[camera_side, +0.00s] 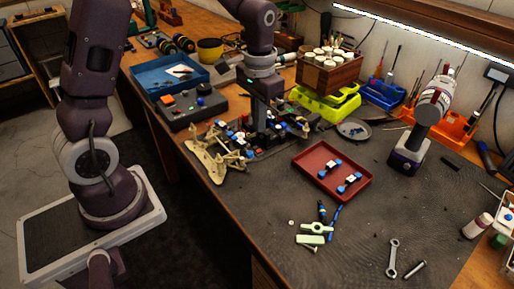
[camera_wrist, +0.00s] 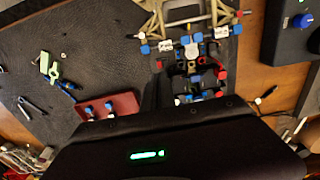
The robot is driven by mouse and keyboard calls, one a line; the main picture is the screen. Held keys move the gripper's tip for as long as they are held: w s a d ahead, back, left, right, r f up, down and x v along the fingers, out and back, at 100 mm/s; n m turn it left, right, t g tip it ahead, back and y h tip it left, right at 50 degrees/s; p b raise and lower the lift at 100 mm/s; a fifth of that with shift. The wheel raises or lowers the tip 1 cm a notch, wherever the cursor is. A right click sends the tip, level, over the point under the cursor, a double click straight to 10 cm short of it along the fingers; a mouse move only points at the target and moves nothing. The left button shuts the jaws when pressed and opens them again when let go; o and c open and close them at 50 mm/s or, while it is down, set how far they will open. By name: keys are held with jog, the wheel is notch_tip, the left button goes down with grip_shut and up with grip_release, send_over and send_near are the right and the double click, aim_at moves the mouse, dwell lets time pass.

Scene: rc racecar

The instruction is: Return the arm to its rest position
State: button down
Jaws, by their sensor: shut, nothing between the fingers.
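My arm reaches over the workbench in the side view, and my gripper (camera_side: 259,122) points down at the racecar chassis (camera_side: 270,140). Its fingers are shut with nothing held. They overlap the chassis in the picture; I cannot tell whether they touch it. In the wrist view the chassis (camera_wrist: 192,62) shows blue, red and black parts with a tan frame (camera_wrist: 180,14) at one end. My dark gripper body with a green light fills the lower part of that view.
A red tray (camera_side: 321,186) with blue-ended parts lies right of the chassis. A blue bin (camera_side: 160,85), a control box (camera_side: 188,112), a wooden box of jars (camera_side: 328,78) and a drill (camera_side: 410,148) stand around. Tools lie at the front; the right-hand mat has free room.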

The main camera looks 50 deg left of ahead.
jog(key=shift+r, duration=0.1)
jog(key=s+d+r+t, duration=0.2)
jog(key=s+d+r, duration=0.1)
jog(key=s+r, duration=0.55)
jog(key=s+d+r+t, duration=0.2)
jog(key=s+r+t, duration=0.25)
jog(key=s, duration=0.75)
jog(key=w+a+f+m+g, duration=0.2)
jog(key=w+m, duration=0.5)
jog(key=m, duration=0.5)
jog(key=w+a+f+m+g, duration=0.2)
jog(key=w+m, duration=0.4)
jog(key=m, duration=0.6)
jog(key=w+a+f+m+g, duration=0.2)
jog(key=w+m, duration=0.5)
jog(key=m, duration=0.5)
jog(key=shift+w, duration=0.35)
